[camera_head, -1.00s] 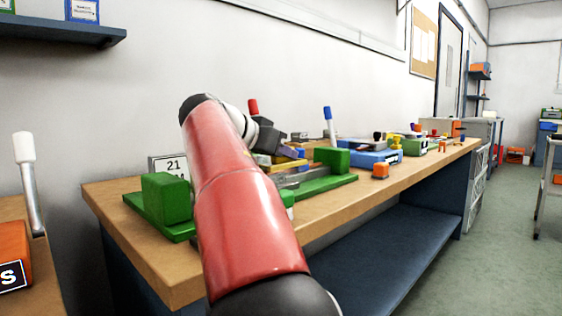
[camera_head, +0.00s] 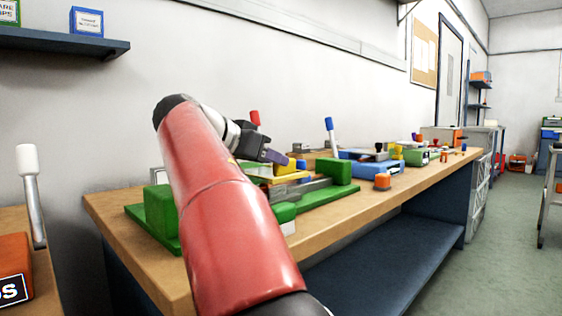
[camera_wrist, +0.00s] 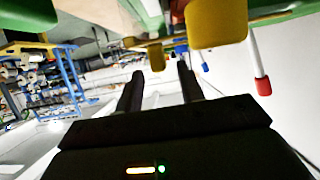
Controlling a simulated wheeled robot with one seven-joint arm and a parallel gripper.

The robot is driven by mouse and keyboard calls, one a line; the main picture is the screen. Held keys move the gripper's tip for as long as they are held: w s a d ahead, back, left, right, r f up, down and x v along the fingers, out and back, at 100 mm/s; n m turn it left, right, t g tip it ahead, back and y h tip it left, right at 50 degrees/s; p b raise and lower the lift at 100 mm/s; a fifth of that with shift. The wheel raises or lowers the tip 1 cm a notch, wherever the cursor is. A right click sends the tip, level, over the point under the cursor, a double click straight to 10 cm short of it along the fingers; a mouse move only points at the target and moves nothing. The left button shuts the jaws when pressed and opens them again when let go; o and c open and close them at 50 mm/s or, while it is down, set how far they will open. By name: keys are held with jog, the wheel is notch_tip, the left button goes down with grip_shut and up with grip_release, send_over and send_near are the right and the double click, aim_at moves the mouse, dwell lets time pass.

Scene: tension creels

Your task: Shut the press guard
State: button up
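A green fixture (camera_head: 343,171) with an upright block at each end stands on the bench, with grey and yellow parts (camera_head: 298,174) between the blocks. I cannot tell for sure which part is the press guard. My red arm hides the fixture's middle left. My gripper (camera_head: 277,157) is just above the yellow parts. In the wrist view, which looks upside down, my two dark fingers (camera_wrist: 161,88) are apart with nothing between them. A yellow block (camera_wrist: 216,24) is near and beyond the fingertips, to the right; contact is not clear.
A red-topped lever (camera_head: 255,118) and a blue-topped lever (camera_head: 330,125) stand behind. A blue device (camera_head: 362,168) and an orange knob (camera_head: 382,181) are to the right. Another bench with a white-topped lever (camera_head: 28,160) is at the left. A shelf (camera_head: 60,48) hangs above.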

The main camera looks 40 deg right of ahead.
jog(key=v, duration=0.3)
jog(key=shift+d, duration=0.1)
dwell(0.5)
